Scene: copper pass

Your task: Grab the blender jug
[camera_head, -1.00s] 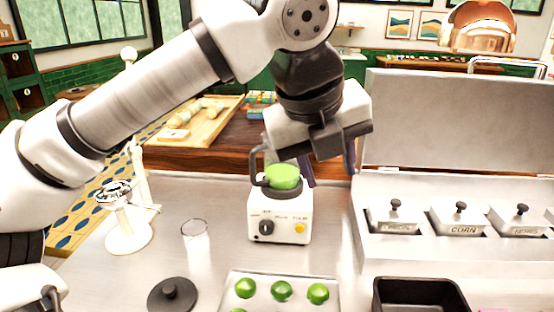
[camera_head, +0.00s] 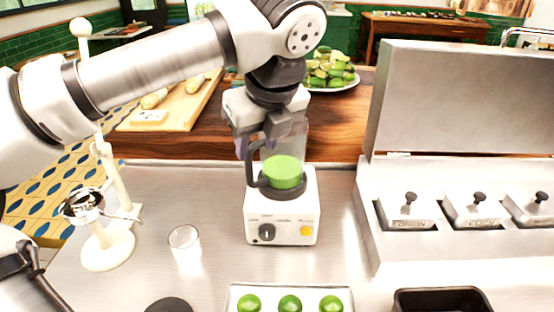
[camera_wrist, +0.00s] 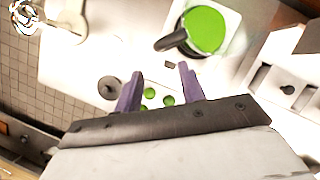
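The blender jug (camera_head: 284,172) is clear, with green contents and a dark handle on its left. It stands upright on the white blender base (camera_head: 281,222), which has a dark knob and a yellow button. My gripper (camera_head: 246,146) is at the jug's upper left, near the handle top; contact cannot be told. In the wrist view my gripper (camera_wrist: 160,86) has its two purple fingers apart with nothing between them. The jug (camera_wrist: 208,30) shows there beyond the fingertips, up and to the right, its dark handle pointing toward lower left.
A tray of limes (camera_head: 290,291) lies in front of the blender. A clear glass (camera_head: 184,240) and a white stand (camera_head: 108,246) are to the left. A steel container station (camera_head: 440,240) is at right. A wooden board (camera_head: 178,110) and a lime plate (camera_head: 332,80) lie behind.

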